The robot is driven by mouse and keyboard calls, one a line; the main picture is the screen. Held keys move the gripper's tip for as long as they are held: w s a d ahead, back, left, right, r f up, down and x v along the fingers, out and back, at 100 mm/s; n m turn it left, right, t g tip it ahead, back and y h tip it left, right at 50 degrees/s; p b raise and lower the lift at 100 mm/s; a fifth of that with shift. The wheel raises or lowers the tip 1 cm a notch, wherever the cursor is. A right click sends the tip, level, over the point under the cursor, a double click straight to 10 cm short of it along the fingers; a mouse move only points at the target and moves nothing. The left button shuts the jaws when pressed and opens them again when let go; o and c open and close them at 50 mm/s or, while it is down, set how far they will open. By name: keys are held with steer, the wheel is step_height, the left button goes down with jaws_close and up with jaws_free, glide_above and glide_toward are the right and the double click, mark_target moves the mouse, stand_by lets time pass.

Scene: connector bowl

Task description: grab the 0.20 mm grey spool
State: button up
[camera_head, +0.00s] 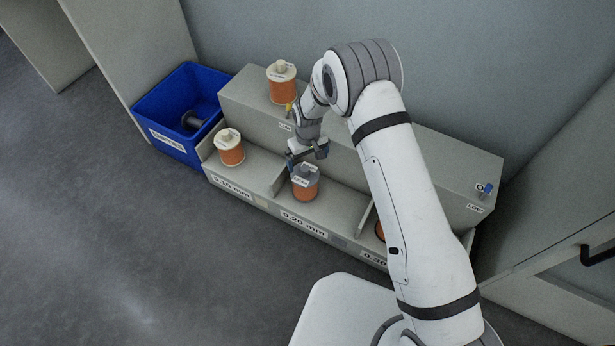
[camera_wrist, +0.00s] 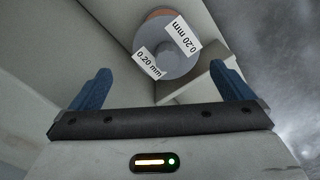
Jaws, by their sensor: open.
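The grey spool (camera_head: 305,186) has a grey top flange, orange winding and a small white label. It stands in the middle compartment, marked 0.20 mm, of the grey shelf. My gripper (camera_head: 308,152) is just above and behind it, open and empty. In the wrist view the grey spool (camera_wrist: 178,58) shows its round grey end with two white labels reading 0.20 mm. It lies beyond the blue fingertips of my gripper (camera_wrist: 160,92), between them and apart from them.
A cream spool (camera_head: 230,149) stands in the left 0.10 mm compartment, and another (camera_head: 282,82) on the upper step. A blue bin (camera_head: 185,112) at left holds a dark spool (camera_head: 191,121). Low dividers (camera_head: 290,174) separate compartments. My arm partly hides the right 0.30 mm compartment.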

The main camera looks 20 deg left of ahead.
mark_target(305, 175)
steer(key=f, duration=0.2)
steer(key=a+f+b, duration=0.1)
steer(key=f, duration=0.1)
steer(key=shift+s, duration=0.25)
step_height(305, 175, down, 5)
steer(key=b, duration=0.3)
steer(key=shift+d+f, duration=0.15)
steer(key=shift+f, duration=0.05)
steer(key=shift+r, duration=0.1)
steer(key=c, duration=1.8)
steer(key=shift+w+r, duration=0.1)
steer(key=shift+r, duration=0.05)
